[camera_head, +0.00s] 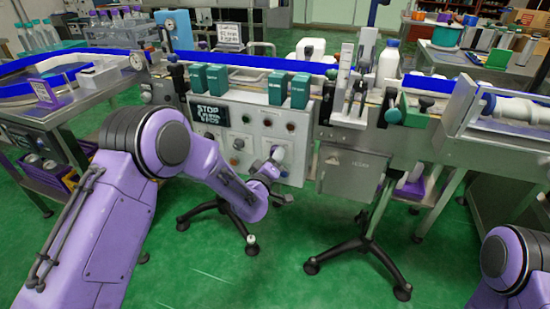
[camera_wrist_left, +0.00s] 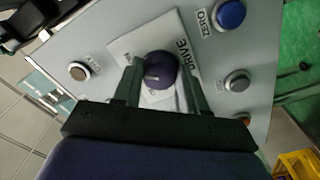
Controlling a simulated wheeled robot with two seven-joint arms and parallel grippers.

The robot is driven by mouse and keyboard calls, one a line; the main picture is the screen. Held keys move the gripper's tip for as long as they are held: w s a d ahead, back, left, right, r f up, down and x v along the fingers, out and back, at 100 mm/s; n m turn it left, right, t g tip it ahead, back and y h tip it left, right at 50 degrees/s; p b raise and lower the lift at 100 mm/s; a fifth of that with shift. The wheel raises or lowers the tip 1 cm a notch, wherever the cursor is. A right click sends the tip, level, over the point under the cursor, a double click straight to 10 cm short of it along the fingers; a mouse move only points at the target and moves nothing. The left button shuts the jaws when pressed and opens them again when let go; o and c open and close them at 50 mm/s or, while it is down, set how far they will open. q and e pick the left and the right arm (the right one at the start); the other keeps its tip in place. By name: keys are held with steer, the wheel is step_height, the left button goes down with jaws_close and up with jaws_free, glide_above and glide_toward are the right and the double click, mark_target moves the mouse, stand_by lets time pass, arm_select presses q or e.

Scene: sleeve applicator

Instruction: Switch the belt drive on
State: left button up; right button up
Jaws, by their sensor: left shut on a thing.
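The drive knob (camera_wrist_left: 160,70) is a dark purple rotary switch with a pale pointer line. It sits on a white plate (camera_wrist_left: 125,44) marked "DRIVE" on the grey control panel (camera_wrist_left: 105,30). My left gripper (camera_wrist_left: 162,84) is shut on the knob, with one finger on each side of it. In the head view my left arm reaches from the left to the lower right part of the panel (camera_head: 226,147), where the wrist hides the knob. My right gripper is out of view; only part of the right arm shows at the lower right.
A blue button (camera_wrist_left: 229,14) marked "ZERO" and silver buttons (camera_wrist_left: 237,80) surround the knob. A black "STOP" display (camera_head: 209,114) is at the panel's left. Green boxes (camera_head: 217,77) and a white bottle (camera_head: 388,62) stand on the line above. Green floor lies in front.

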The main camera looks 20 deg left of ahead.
arm_select(q)
steer(key=shift+m, duration=0.9)
steer(key=shift+f, duration=0.1)
steer(key=o, duration=1.1)
steer(key=shift+c, duration=0.2)
steer(key=s, duration=1)
steer(key=shift+s+a, duration=0.2)
steer(key=shift+s, duration=0.1)
